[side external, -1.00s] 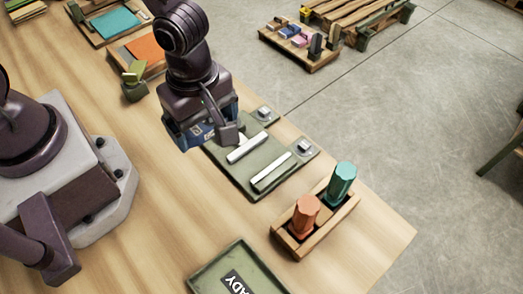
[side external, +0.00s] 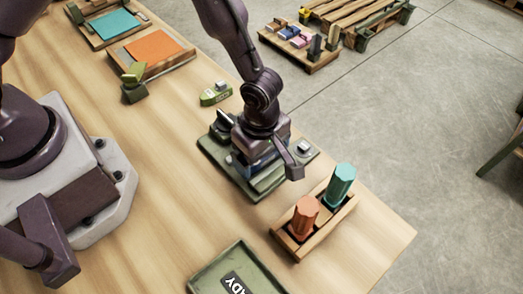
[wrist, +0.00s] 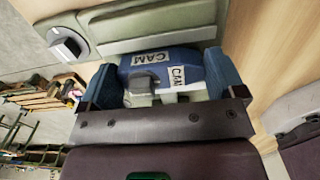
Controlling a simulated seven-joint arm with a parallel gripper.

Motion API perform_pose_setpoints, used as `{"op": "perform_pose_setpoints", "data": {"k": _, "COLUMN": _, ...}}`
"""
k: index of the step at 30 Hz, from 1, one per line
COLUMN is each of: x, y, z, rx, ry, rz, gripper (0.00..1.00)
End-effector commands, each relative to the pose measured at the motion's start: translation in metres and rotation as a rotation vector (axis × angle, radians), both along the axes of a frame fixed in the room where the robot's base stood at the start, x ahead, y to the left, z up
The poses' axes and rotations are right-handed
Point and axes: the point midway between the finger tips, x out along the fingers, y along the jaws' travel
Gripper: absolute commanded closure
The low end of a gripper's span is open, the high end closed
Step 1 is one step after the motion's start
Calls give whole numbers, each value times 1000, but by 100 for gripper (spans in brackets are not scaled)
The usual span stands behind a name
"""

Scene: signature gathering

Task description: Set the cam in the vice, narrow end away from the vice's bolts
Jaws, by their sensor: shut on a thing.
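The blue cam (wrist: 158,62), with two white CAM labels, sits between the blue fingers of my gripper (wrist: 163,80) in the wrist view. My gripper is shut on it. In the side view my gripper (side external: 256,163) is low over the green vice (side external: 268,186) and hides most of the vice's middle. A bolt knob (wrist: 66,46) and part of the vice plate (wrist: 150,26) show in the wrist view. Whether the cam touches the vice, and where its narrow end points, I cannot tell.
A green labelled piece (side external: 215,94) lies behind the vice. A wooden rack (side external: 318,229) with orange (side external: 304,218) and teal (side external: 340,184) pegs stands to the right. A green tray (side external: 213,270) is in front. Bare table lies to the vice's left.

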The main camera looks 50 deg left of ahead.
Motion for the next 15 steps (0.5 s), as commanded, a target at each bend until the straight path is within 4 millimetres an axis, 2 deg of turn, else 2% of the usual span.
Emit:
{"op": "perform_pose_setpoints", "data": {"k": 9, "x": 0, "y": 0, "z": -3, "rx": -1, "ry": 0, "rz": 2, "gripper": 52}}
{"op": "perform_pose_setpoints", "data": {"k": 10, "x": 0, "y": 0, "z": -3, "rx": 0, "ry": 0, "rz": 2, "gripper": 7}}
{"op": "perform_pose_setpoints", "data": {"k": 11, "x": 0, "y": 0, "z": -3, "rx": 0, "ry": 0, "rz": 2, "gripper": 0}}
{"op": "perform_pose_setpoints", "data": {"k": 15, "x": 0, "y": 0, "z": -3, "rx": 0, "ry": 0, "rz": 1, "gripper": 0}}
